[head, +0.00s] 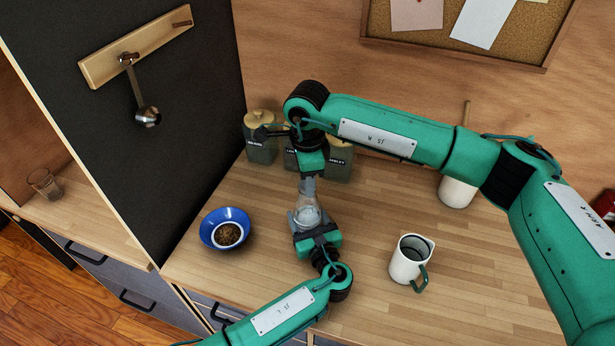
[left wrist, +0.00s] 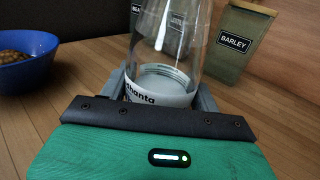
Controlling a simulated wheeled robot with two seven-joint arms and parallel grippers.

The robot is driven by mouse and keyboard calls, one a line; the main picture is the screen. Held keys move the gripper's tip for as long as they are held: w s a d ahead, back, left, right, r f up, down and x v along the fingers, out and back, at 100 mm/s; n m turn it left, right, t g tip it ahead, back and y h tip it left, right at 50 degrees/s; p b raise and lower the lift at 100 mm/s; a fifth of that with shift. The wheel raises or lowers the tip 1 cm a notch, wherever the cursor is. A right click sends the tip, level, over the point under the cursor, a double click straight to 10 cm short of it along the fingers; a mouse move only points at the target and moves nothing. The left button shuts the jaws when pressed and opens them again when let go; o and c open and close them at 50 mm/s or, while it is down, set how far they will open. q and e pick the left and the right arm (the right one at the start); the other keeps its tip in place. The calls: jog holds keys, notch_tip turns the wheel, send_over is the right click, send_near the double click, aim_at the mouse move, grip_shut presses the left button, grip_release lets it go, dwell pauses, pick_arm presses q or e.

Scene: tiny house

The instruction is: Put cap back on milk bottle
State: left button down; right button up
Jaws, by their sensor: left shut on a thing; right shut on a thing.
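The milk bottle (head: 307,212) is clear glass and stands upright on the wooden counter. In the left wrist view the bottle (left wrist: 168,45) shows a white printed band low down; its top is out of that frame. My left gripper (head: 309,228) is shut around the lower part of the bottle, with a finger on each side in the left wrist view (left wrist: 162,92). My right gripper (head: 308,183) points down directly above the bottle, shut at its mouth. The cap is hidden between its fingers; I cannot tell whether it touches the rim.
A blue bowl (head: 211,222) with brown contents stands left of the bottle. A white mug (head: 403,266) stands to the right. Labelled canisters (head: 262,148) stand behind, and a white crock (head: 457,192) at the back right. A dark panel (head: 130,130) bounds the left side.

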jog(key=o, duration=1.2)
jog(key=shift+c, duration=0.2)
notch_tip(320, 180, up, 12)
pick_arm(q)
jog(key=shift+c, duration=1.3)
grip_release()
jog(key=shift+s, duration=0.1)
